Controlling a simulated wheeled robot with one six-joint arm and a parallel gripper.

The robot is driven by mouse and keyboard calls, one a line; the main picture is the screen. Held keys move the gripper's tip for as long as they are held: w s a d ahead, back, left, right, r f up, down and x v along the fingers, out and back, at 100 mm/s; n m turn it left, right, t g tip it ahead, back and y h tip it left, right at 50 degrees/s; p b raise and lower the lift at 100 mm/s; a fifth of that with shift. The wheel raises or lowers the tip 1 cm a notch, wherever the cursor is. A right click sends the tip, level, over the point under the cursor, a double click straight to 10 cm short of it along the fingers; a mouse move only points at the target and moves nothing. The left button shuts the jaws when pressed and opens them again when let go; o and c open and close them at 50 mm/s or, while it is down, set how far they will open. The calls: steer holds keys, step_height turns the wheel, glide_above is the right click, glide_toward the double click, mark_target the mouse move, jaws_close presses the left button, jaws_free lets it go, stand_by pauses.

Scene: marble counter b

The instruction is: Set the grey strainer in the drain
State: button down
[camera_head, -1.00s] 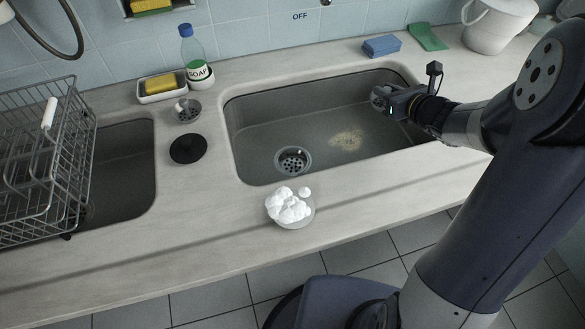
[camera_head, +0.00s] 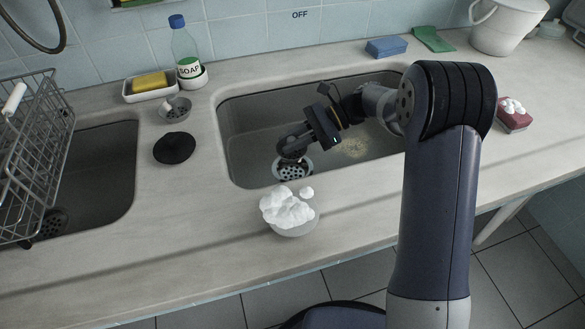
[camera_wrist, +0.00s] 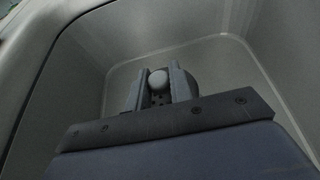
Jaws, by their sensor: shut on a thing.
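My gripper (camera_head: 293,147) is low inside the right-hand sink, just above the drain (camera_head: 292,172). In the wrist view my gripper (camera_wrist: 156,85) is shut on a round, pale grey knob (camera_wrist: 158,79). A dark piece with holes shows below the knob, which fits the grey strainer. The fingers hide most of it, so I cannot tell whether it touches the drain. Another strainer-like metal piece with a knob (camera_head: 175,108) sits on the counter left of the sink.
A bowl of white foam (camera_head: 293,228) stands at the front rim. A black stopper (camera_head: 174,148), a soap bottle (camera_head: 186,48) and a dish with a yellow sponge (camera_head: 150,88) are on the left. A wire rack (camera_head: 35,150) stands over the left basin.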

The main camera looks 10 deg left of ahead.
step_height(320, 180, down, 8)
steer(key=shift+r+b, duration=0.1)
steer(key=shift+b, duration=0.7)
steer(key=shift+f, duration=0.2)
steer(key=c, duration=1.3)
jaws_free()
steer(key=shift+r, duration=0.3)
steer(key=p+v, duration=0.2)
steer(key=v, duration=1)
steer(key=shift+f, duration=0.1)
steer(key=shift+s, duration=0.1)
